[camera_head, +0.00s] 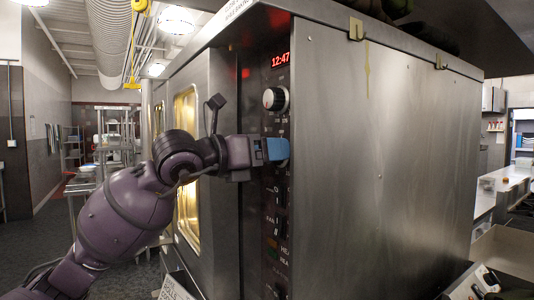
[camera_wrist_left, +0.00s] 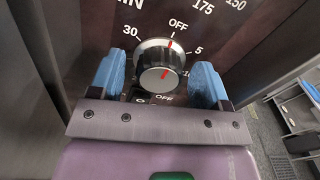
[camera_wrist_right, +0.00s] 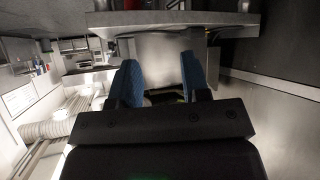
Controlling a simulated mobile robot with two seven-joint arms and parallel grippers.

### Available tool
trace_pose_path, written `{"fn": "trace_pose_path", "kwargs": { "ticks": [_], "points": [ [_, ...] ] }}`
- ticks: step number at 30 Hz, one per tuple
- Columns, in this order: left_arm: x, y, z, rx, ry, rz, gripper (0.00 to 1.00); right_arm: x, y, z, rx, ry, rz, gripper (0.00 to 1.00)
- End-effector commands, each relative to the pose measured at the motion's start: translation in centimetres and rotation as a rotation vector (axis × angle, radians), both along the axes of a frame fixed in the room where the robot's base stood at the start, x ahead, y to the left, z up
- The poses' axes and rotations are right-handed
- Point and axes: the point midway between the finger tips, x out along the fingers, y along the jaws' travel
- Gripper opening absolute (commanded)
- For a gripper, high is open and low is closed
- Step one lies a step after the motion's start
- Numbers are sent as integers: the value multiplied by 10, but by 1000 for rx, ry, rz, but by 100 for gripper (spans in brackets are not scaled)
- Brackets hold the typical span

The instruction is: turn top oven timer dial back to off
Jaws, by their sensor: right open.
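The timer dial (camera_wrist_left: 157,66) is a round silver and black knob with a red line in the left wrist view. Its red line points up, at or very near the OFF mark (camera_wrist_left: 178,25), between 30 and 5. My left gripper (camera_wrist_left: 160,82) is open, with a blue finger on each side of the dial and a gap showing at both sides. In the head view my left gripper (camera_head: 277,150) is at the control panel (camera_head: 267,205) and mostly hides this dial. My right gripper (camera_wrist_right: 160,82) is open and empty, away from the dial.
Switches line the panel below. The oven door (camera_head: 188,105) is at left, the flat steel side (camera_head: 380,160) at right. A white counter (camera_head: 500,185) stands far right.

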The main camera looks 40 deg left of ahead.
Motion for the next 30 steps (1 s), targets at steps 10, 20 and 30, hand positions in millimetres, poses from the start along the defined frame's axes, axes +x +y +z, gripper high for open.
{"fn": "trace_pose_path", "kwargs": {
  "ticks": [10, 20, 30],
  "points": [
    [-8, 4, -2, 1, 1, 2, 70, 9, 1, 4, -1, -20, 6, 43],
    [-49, 21, -3, 1, 2, 2, 70, 4, 0, -7, -2, -4, 5, 43],
    [-87, 36, -1, 0, 1, 1, 70, -6, -1, -19, -2, 21, 0, 43]
  ]
}}
